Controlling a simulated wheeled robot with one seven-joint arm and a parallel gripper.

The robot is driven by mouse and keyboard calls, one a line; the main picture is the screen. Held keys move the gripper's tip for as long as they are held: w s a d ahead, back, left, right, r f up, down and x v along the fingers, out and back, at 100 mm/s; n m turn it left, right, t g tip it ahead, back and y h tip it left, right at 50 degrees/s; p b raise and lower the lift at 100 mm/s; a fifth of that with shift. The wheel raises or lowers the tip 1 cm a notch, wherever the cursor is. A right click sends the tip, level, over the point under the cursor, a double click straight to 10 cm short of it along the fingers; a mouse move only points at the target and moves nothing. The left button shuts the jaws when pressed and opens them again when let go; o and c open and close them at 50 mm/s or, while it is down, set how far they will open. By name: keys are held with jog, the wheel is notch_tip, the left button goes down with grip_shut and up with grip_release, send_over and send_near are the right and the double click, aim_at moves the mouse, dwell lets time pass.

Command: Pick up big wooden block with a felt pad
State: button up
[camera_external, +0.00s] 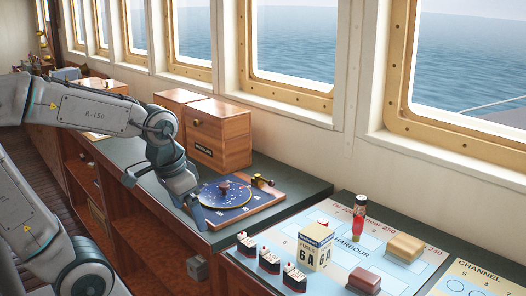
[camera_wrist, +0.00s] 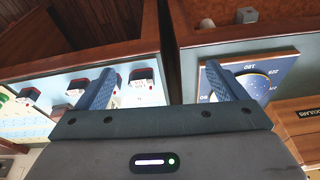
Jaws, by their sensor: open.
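A big tan wooden block (camera_external: 405,247) lies on the light-blue chart at the right in the external view. It looks layered, with a paler band along its lower side; I cannot tell for sure whether that band is felt. A smaller reddish-brown block (camera_external: 363,281) lies in front of it. My gripper (camera_external: 196,210) points down near the left front edge of the blue dial board, well to the left of the tan block. In the wrist view my gripper (camera_wrist: 160,72) is open, with nothing between its fingers. The tan block is not recognisable there.
The blue dial board (camera_external: 238,205) is near my gripper. Wooden boxes (camera_external: 220,133) stand behind. A gap separates the two counters.

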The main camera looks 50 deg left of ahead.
jog(key=w+d+r+m, duration=0.4)
jog(key=w+d, duration=0.1)
jog(key=w, duration=0.5)
jog(key=m+g+h, duration=0.3)
jog(key=m+h, duration=0.3)
jog(key=m, duration=0.7)
send_over(406, 242)
jog(key=a, duration=0.3)
jog(key=f, duration=0.9)
jog(key=shift+w+f, duration=0.15)
jog(key=shift+w, duration=0.05)
jog(key=shift+p+x, duration=0.45)
jog(key=shift+x, duration=2.25)
jog(key=shift+a, duration=0.2)
jog(key=c, duration=1.1)
